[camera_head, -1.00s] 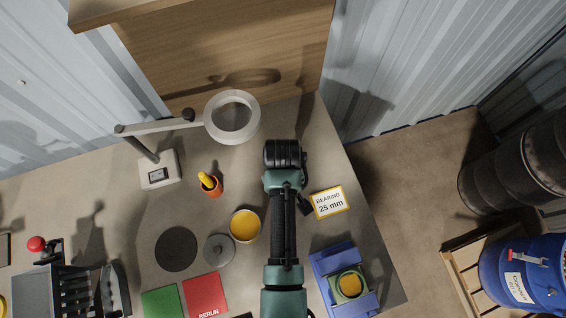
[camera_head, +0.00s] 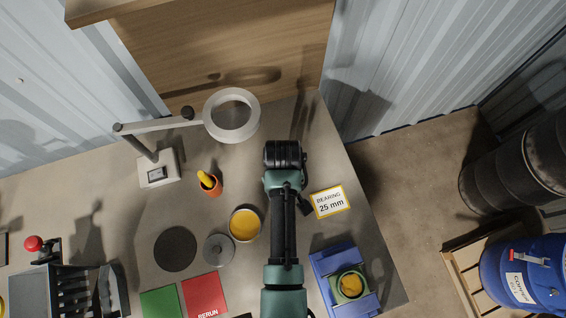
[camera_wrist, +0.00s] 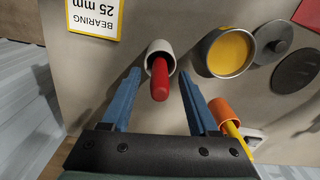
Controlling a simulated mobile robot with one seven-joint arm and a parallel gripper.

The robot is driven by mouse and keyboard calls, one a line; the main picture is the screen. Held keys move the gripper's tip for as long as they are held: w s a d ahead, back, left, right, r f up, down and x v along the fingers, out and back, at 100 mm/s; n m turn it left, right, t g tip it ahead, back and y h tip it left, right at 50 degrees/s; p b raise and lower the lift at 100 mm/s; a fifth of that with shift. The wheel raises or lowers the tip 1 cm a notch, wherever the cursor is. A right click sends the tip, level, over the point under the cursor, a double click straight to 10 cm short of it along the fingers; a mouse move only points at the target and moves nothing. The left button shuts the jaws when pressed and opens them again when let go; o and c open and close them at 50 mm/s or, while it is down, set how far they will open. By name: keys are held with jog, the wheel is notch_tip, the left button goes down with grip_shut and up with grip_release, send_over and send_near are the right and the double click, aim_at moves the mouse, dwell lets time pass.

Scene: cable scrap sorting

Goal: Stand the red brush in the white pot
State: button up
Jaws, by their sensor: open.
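In the wrist view the white pot (camera_wrist: 153,47) stands on the bench with the red brush (camera_wrist: 160,80) in it. The brush's red end sticks up out of the pot's mouth towards the camera; its lower part is hidden inside. My gripper (camera_wrist: 159,76) is open, its two blue fingers spread to the left and right of the brush, with a visible gap on each side. In the head view my arm covers the pot and the brush, and the fingers do not show there.
An orange cup (camera_head: 213,190) with a yellow handle stands nearby; in the wrist view it is close to the right finger. A tin with yellow contents (camera_head: 244,224), a bearing sign (camera_head: 329,201), a blue fixture (camera_head: 325,265) and a ring lamp (camera_head: 254,118) surround the arm.

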notch_tip(320, 180, up, 12)
jog(key=shift+f+b, duration=0.2)
jog(key=shift+b, duration=0.2)
jog(key=shift+r+p, duration=0.55)
jog(key=shift+r, duration=0.15)
jog(key=shift+s+f, duration=0.1)
dwell(0.4)
